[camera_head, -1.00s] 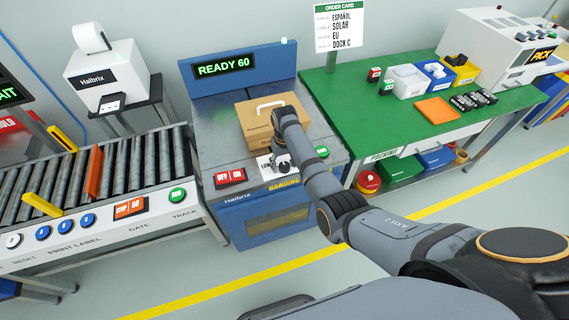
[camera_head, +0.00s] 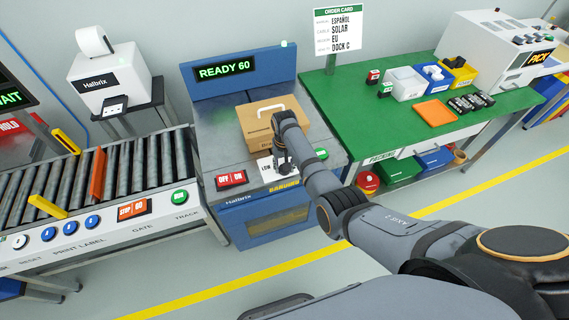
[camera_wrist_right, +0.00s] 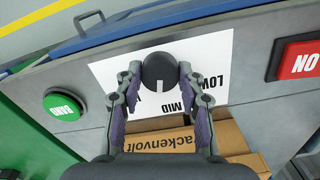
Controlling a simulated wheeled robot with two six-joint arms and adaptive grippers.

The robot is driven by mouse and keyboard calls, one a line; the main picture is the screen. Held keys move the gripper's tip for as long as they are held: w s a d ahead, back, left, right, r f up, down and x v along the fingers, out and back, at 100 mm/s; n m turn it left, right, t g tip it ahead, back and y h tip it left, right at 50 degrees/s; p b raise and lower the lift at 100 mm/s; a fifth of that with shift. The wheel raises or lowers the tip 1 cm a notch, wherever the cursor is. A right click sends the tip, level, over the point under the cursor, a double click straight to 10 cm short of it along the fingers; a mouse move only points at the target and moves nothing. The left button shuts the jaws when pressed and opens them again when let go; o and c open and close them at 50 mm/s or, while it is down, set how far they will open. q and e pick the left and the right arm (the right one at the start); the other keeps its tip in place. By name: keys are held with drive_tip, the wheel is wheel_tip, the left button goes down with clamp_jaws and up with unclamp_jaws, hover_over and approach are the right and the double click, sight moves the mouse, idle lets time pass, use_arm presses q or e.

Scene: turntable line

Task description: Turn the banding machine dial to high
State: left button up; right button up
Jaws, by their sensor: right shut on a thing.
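The banding machine (camera_head: 247,212) is blue with a grey top, and its display reads READY 60. Its dial is a round black knob (camera_wrist_right: 160,70) on a white label plate (camera_wrist_right: 116,72) in the right wrist view. My right gripper (camera_wrist_right: 159,76) is shut on the knob, one finger on each side. The knob's white mark points down in that view, left of the MID lettering; LOW is farther right. Lettering below the knob is partly hidden by the fingers. In the head view my right gripper (camera_head: 281,165) covers most of the dial. My left gripper is not in view.
A roller conveyor (camera_head: 140,165) stands left.

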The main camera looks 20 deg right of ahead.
drive_tip(key=m+p, duration=0.1)
drive_tip(key=m, duration=0.2)
drive_tip(key=shift+r, duration=0.1)
drive_tip(key=shift+m+p, duration=0.6)
drive_tip(key=shift+m, duration=0.8)
drive_tip(key=o, duration=1.2)
wheel_tip(320, 180, up, 12)
drive_tip(key=shift+f, duration=0.1)
